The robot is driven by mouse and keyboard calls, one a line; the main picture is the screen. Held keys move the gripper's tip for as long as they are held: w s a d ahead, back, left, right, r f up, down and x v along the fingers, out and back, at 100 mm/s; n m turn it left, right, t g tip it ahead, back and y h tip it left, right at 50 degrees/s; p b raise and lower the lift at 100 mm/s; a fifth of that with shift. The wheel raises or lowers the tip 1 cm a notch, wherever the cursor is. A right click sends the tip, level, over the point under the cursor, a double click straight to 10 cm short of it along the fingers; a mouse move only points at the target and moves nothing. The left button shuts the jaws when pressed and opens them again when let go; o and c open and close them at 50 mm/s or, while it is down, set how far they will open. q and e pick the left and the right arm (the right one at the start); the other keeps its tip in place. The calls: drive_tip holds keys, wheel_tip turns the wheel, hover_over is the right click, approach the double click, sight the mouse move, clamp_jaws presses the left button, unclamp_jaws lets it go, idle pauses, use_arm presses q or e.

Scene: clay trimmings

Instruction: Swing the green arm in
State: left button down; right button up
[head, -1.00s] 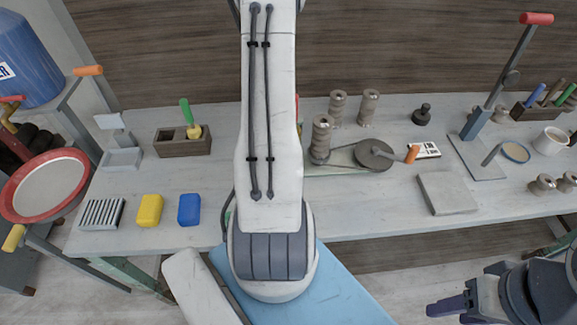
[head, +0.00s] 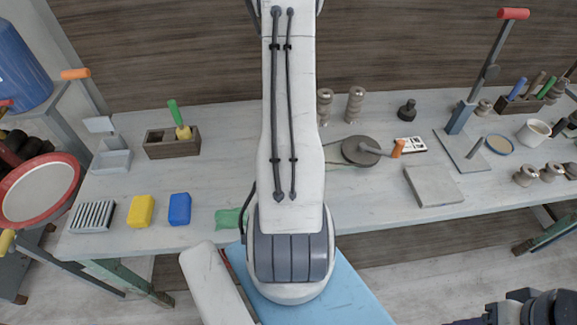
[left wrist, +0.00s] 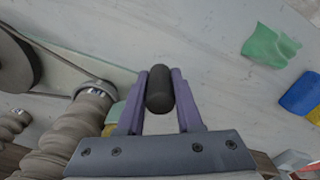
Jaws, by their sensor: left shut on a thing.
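My left gripper (left wrist: 160,100) is shut on a dark, rounded grip (left wrist: 160,90), held between its two purple fingers in the left wrist view. A small green patch (left wrist: 114,114) shows beside the left finger; I cannot tell if it is part of the green arm. In the head view my own left arm hides its gripper and the grip. A pale green strip (left wrist: 62,62) runs by the dark round wheel (left wrist: 15,62), also in the head view (head: 358,151). Only a sliver of my right gripper (head: 465,321) shows at the lower right.
A ridged post (left wrist: 75,130) stands close beside the left gripper. A green cloth (head: 228,218), blue block (head: 179,209) and yellow block (head: 141,211) lie near the table's front edge. A grey slab (head: 433,186) and a tall red-handled lever (head: 490,70) stand right.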

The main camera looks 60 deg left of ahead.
use_arm(q)
drive_tip(key=shift+w, duration=0.2)
drive_tip(key=c, duration=1)
unclamp_jaws()
drive_tip(key=o, duration=0.4)
drive_tip(key=shift+w+d, duration=0.1)
wheel_tip(320, 180, up, 10)
drive_tip(key=shift+r+b, duration=0.25)
drive_tip(key=shift+b, duration=0.4)
